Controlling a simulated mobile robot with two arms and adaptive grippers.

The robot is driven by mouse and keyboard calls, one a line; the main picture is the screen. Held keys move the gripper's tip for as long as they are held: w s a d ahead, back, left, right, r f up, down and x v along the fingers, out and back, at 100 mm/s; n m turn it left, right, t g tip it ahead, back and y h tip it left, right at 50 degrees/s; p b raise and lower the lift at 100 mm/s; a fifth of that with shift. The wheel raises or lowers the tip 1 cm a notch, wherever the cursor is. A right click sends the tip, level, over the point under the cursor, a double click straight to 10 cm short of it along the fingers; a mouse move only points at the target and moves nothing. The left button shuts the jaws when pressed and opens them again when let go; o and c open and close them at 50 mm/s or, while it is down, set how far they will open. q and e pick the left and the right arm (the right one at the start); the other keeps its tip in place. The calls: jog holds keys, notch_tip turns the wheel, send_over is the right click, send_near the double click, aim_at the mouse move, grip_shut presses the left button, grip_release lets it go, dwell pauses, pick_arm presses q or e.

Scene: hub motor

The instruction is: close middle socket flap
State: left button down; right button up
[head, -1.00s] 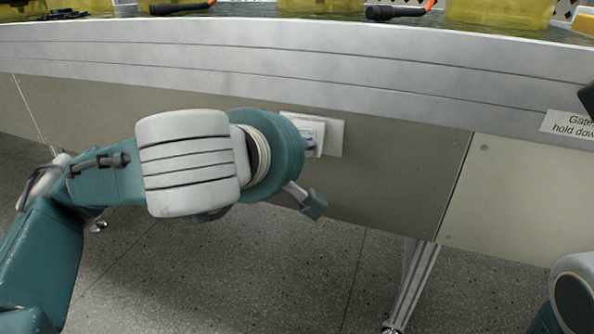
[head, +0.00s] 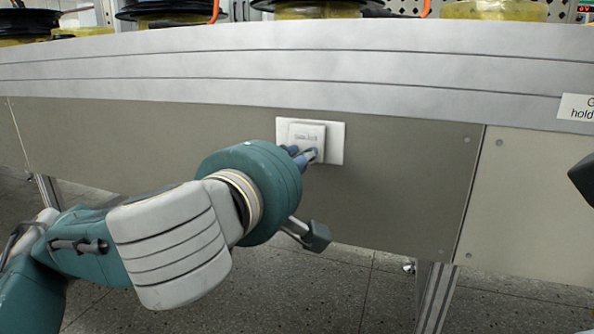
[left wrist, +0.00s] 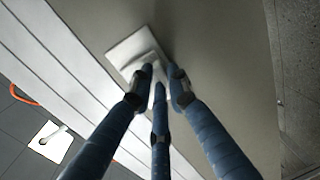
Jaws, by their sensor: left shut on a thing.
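The middle socket is a white square plate (head: 338,140) on the grey-brown panel below the bench edge. Its white flap (head: 307,131) lies in front of the plate and looks close to flat; whether it is fully shut I cannot tell.
The silver bench edge (head: 200,65) runs above the socket. Spools and yellow containers (head: 495,10) stand on top. A metal leg (head: 434,295) stands below the panel at right. The panel right of the socket (head: 410,180) is clear.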

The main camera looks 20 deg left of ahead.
pick_arm(q)
jog(key=shift+f, duration=0.1)
dwell(0.3)
jog(key=c, duration=1.7)
grip_release()
jog(key=shift+o, duration=0.2)
